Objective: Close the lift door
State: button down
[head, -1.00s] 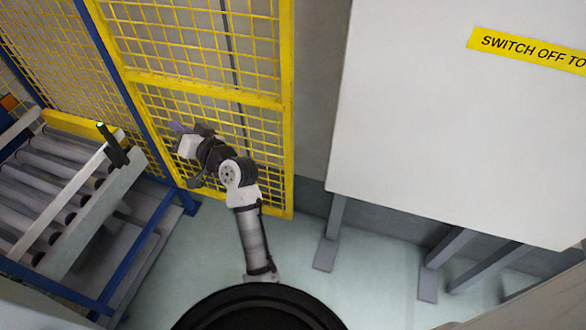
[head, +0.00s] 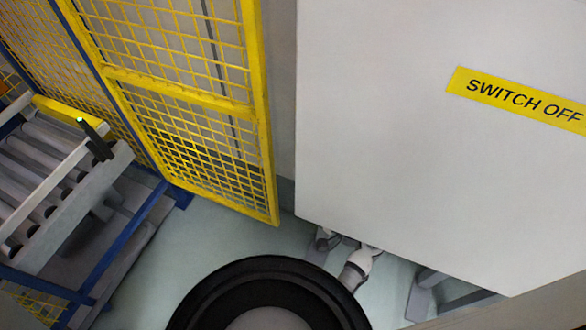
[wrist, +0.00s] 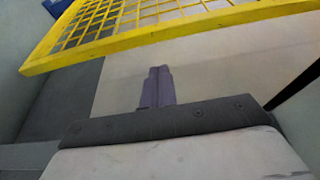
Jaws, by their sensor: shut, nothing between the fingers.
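The lift door appears to be the yellow-framed mesh door (head: 263,150) left of centre in the head view. It stands at an angle to the blue-framed mesh on its left, so it looks swung open. In the wrist view its yellow frame (wrist: 150,40) crosses the top. My gripper (wrist: 158,72) has its purple fingers shut together and empty, below the yellow frame in the picture. I see a gap between them and the frame, but cannot judge the depth. In the head view the white panel hides my gripper; only part of my arm shows.
A large white panel (head: 390,130) with a yellow "SWITCH OFF" label (head: 520,98) fills the right, with grey legs (head: 420,295) under it. A roller conveyor (head: 50,200) on a blue frame stands at left.

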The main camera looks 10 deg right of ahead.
jog(key=p+x, duration=0.1)
jog(key=x, duration=0.9)
jog(key=shift+s, duration=0.1)
dwell(0.3)
